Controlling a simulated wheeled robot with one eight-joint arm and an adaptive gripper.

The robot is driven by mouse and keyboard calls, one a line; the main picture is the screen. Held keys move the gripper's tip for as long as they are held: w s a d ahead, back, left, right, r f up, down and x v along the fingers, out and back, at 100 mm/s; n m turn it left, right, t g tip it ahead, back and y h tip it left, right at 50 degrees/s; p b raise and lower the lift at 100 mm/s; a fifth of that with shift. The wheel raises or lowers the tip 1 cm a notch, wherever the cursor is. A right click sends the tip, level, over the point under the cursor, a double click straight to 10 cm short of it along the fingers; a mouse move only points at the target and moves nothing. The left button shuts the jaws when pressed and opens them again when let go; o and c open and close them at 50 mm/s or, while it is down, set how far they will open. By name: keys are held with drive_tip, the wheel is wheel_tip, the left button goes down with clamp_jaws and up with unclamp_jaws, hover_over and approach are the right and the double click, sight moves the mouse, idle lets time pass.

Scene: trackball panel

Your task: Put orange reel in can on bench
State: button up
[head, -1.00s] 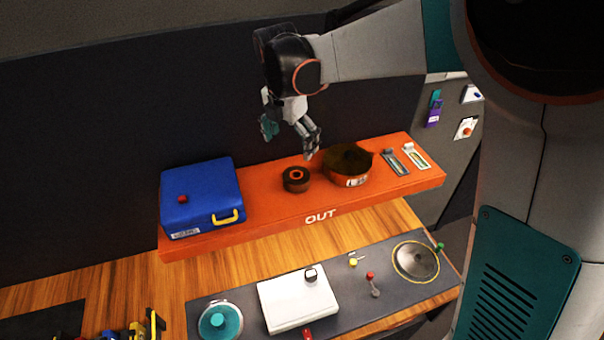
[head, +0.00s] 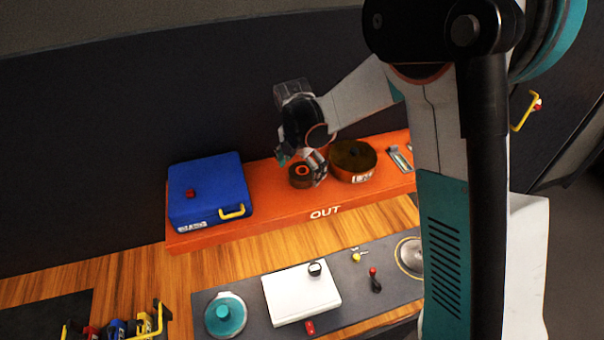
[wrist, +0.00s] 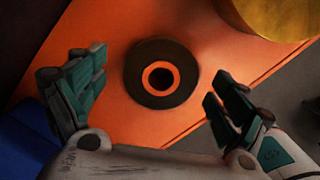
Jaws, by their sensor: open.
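The orange reel (head: 300,171), a dark disc with an orange ring around its centre hole, lies flat on the orange OUT shelf (head: 270,213). In the wrist view the reel (wrist: 162,97) shows between and beyond my open fingers, with nothing held. My gripper (head: 303,163) is just above the reel, and its fingers partly overlap it in the head view. In the wrist view my gripper (wrist: 155,95) has one finger on each side of the reel, apart from it. A round can (head: 352,160) with a dark inside and a white label stands right of the reel.
A blue case (head: 207,190) with a yellow handle sits at the shelf's left. Metal latches (head: 399,158) lie right of the can. Below, a dark panel (head: 350,305) holds a teal trackball (head: 225,315), a white box (head: 300,293) and small levers.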

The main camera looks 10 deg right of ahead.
drive_tip(key=shift+f, duration=0.15)
drive_tip(key=c, duration=1.2)
drive_tip(key=shift+c, duration=0.4)
